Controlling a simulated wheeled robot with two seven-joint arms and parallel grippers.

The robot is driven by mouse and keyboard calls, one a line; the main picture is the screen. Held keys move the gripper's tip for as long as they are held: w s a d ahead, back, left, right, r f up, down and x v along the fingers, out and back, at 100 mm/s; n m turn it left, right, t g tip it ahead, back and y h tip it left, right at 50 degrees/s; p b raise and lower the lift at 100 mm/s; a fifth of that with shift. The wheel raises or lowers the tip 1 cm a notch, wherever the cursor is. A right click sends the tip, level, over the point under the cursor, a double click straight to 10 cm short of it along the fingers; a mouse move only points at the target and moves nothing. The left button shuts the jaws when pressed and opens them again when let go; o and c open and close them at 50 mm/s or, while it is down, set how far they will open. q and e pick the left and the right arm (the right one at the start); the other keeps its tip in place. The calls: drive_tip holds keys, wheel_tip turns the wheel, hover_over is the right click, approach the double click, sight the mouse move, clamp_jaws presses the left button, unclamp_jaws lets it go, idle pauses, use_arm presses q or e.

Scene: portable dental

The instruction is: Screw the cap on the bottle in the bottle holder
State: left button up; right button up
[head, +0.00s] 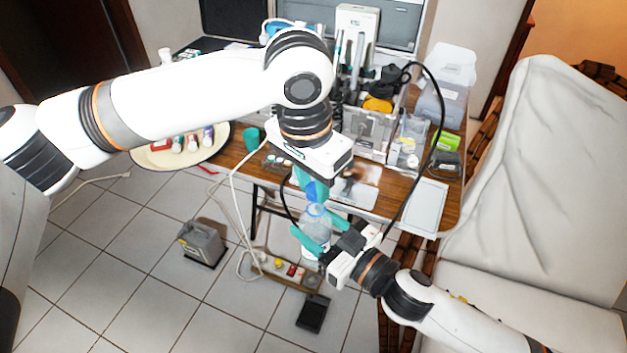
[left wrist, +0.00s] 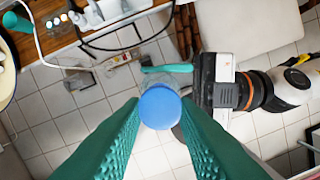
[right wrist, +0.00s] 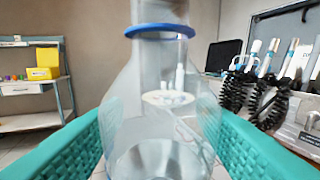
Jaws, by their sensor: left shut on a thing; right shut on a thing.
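A clear bottle (head: 314,219) is upright in front of the table, between the fingers of my right gripper (head: 327,232). In the right wrist view the bottle (right wrist: 160,110) has a blue ring (right wrist: 160,30) round its neck; its top is out of frame. My left gripper (head: 314,192) points down from directly above the bottle, shut on a blue cap. In the left wrist view the round blue cap (left wrist: 160,107) shows between the left fingertips, over the bottle. I cannot tell whether the cap touches the neck. I cannot make out a bottle holder.
The wooden table (head: 232,150) behind carries a plate (head: 160,155) of small items, a green cup (head: 251,138), clear boxes and tools. A black cable arches over its right side. A white-covered chair (head: 545,170) stands at right. A grey case (head: 203,242) stands on the tiled floor.

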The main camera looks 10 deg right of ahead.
sight(315, 231)
use_arm(q)
drive_tip(key=shift+f, duration=0.85)
drive_tip(key=shift+f, duration=0.55)
